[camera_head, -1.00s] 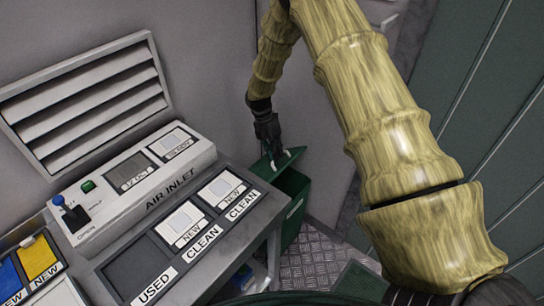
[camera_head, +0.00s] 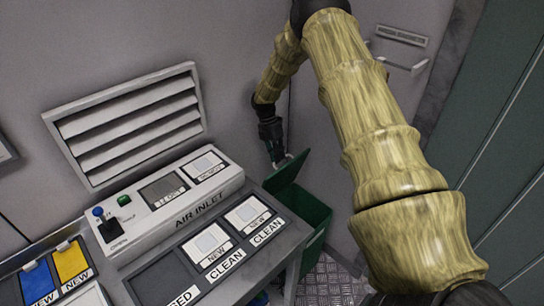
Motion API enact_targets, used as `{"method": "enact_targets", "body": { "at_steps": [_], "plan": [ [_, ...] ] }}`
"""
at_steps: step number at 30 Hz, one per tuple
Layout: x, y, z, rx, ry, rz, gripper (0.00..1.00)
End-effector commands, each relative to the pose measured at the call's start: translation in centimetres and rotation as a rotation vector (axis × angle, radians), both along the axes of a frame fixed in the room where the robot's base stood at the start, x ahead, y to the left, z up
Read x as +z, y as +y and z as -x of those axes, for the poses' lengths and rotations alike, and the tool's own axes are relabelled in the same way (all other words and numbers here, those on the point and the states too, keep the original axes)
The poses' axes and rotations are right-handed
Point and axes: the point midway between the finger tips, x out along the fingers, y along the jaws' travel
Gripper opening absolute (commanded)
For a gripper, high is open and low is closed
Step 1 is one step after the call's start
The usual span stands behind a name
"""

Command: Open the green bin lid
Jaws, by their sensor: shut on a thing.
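The green bin (camera_head: 318,238) stands on the floor to the right of the grey console, against the wall. Its green lid (camera_head: 289,172) is tilted up, with a gap between it and the bin. My gripper (camera_head: 279,160) reaches down from above and is shut on the lid's edge, by a small light-coloured part that looks like a handle. The fingertips are small and dark here, so the exact contact is hard to see. The console partly hides the bin's left side.
The console (camera_head: 258,262) holds filter slots with NEW, CLEAN and USED labels, left of the bin. A louvred vent (camera_head: 130,125) is on the wall above it. A wall rail (camera_head: 402,64) is at the upper right. Metal tread floor (camera_head: 330,280) shows below the bin.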

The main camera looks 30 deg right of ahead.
Motion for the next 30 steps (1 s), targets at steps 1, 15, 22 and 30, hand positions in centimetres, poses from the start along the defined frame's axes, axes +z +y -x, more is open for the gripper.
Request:
{"method": "enact_targets", "body": {
  "at_steps": [1, 15, 22, 30],
  "plan": [
    [-1.76, 0.59, 0.77, -0.007, 0.012, -0.011, 0.0],
    [-1.77, 0.62, 0.75, -0.009, 0.012, -0.013, 0.29],
    [-1.4, 0.29, 0.76, -0.009, 0.011, -0.01, 0.32],
    [-0.99, 0.02, 0.67, -0.008, 0.009, -0.007, 0.32]
  ]
}}
